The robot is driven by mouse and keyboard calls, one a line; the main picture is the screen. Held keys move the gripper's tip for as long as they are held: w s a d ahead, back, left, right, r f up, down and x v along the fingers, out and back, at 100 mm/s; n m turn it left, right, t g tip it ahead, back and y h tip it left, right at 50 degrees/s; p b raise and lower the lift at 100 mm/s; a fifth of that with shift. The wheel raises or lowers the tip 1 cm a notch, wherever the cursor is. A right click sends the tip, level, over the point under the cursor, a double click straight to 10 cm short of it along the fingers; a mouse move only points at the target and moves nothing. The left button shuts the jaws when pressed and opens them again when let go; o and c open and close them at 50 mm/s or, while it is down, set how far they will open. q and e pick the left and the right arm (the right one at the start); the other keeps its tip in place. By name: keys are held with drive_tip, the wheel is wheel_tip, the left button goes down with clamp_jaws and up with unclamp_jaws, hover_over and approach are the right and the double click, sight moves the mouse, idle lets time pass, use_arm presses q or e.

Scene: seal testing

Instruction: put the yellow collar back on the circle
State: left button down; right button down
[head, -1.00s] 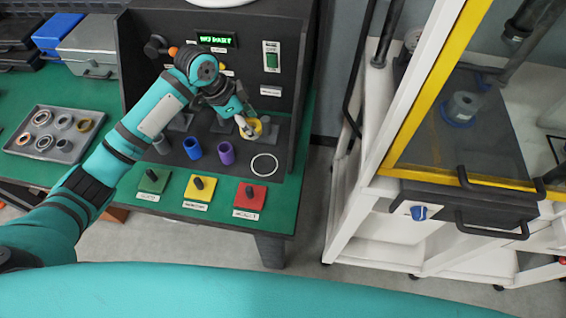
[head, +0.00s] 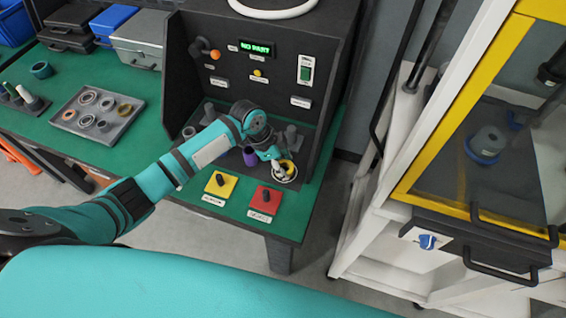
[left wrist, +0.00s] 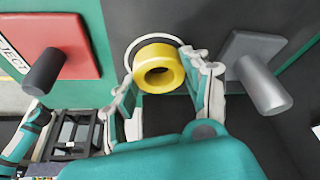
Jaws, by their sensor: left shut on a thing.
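The yellow collar (left wrist: 148,60) is a short thick ring with a hole through it. It also shows small in the head view (head: 288,165), at the tip of my left arm. My left gripper (left wrist: 162,70) is shut on it, one finger on each side. The white circle (left wrist: 158,37) is a thin outline on the dark plate. It shows behind the collar in the left wrist view and around the fingertips in the head view (head: 285,182). I cannot tell whether the collar touches the plate.
A purple sleeve (head: 250,156) and grey posts (head: 291,136) are close to my left gripper. A grey parts tray (head: 100,138) lies at the left.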

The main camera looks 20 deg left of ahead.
drive_tip(key=shift+s, duration=0.1)
use_arm(q)
drive_tip(key=c, duration=1)
unclamp_jaws()
drive_tip(key=shift+f, duration=0.15)
drive_tip(key=o, duration=0.4)
drive_tip(key=shift+r, duration=0.3)
drive_tip(key=b+v, duration=0.1)
drive_tip(key=v, duration=1.1)
drive_tip(key=shift+s+f, duration=0.1)
drive_tip(key=shift+s, duration=0.05)
use_arm(e)
drive_tip(key=shift+a+f, duration=0.3)
drive_tip(key=shift+f, duration=0.25)
drive_tip(key=shift+a, duration=0.2)
